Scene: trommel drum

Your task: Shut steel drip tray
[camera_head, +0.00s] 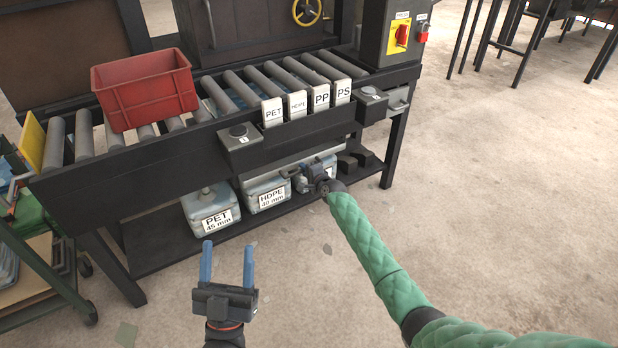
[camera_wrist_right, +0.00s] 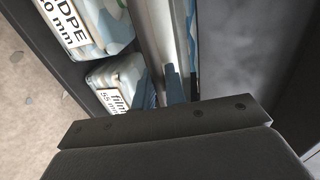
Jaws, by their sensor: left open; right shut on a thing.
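The steel drip tray (camera_head: 262,166) shows as a pale metal strip under the conveyor frame, above the labelled boxes. In the right wrist view, the tray (camera_wrist_right: 152,35) is a long bright metal band running up from the fingers. My right gripper (camera_head: 306,175) is at the tray's front, with its blue fingers (camera_wrist_right: 166,90) shut on it. The exact part held is hidden behind the gripper body. My left gripper (camera_head: 228,245) is open and empty, with its fingers apart, over the floor in front of the bench.
On the lower shelf stand the PET box (camera_head: 208,212), the HDPE box (camera_head: 266,194) and a film box (camera_wrist_right: 118,85), close below the tray. A red crate (camera_head: 150,90) sits on the rollers. A green cart (camera_head: 40,265) stands at left.

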